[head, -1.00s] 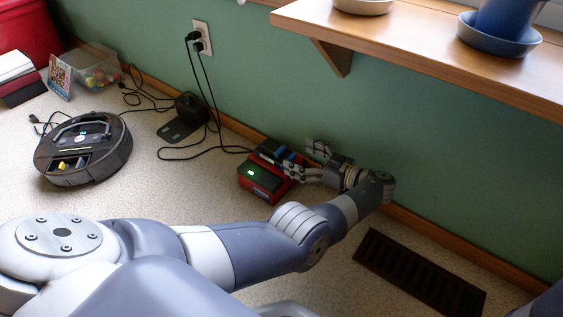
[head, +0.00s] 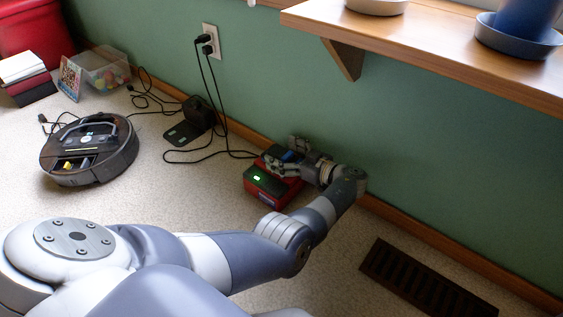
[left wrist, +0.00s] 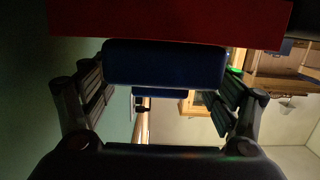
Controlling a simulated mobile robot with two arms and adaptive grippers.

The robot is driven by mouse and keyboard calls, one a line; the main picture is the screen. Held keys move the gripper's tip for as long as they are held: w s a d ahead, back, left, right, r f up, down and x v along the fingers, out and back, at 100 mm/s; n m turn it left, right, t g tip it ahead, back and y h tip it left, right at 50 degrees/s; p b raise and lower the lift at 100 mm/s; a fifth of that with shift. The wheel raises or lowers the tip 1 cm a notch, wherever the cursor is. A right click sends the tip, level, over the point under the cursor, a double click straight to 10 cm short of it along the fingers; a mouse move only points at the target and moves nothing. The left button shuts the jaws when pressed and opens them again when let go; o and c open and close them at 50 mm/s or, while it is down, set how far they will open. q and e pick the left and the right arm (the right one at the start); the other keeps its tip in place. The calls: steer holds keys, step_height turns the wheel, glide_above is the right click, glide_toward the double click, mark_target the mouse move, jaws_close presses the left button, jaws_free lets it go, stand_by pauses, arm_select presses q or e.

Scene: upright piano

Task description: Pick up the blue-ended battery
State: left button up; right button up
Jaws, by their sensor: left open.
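The blue-ended battery (left wrist: 165,63) shows large in the left wrist view as a dark block with a blue end. It lies between the two fingers of my left gripper (left wrist: 160,100), which are open and stand to either side of it. In the head view its blue part (head: 291,156) sits at the red and black charger (head: 268,186), partly hidden by the fingers. My left gripper (head: 287,158) is at the charger from the right. I cannot tell whether the fingers touch the battery. My right gripper is not in view.
The charger has a green light and stands on the floor near the green wall (head: 420,190). A robot vacuum (head: 88,150) is at left. Black cords run to a wall outlet (head: 211,42). A wooden shelf (head: 440,50) overhangs at upper right. A floor vent (head: 425,280) is at lower right.

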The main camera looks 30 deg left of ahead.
arm_select(q)
steer(key=shift+a, duration=0.3)
steer(key=c, duration=1.5)
steer(key=shift+r, duration=0.1)
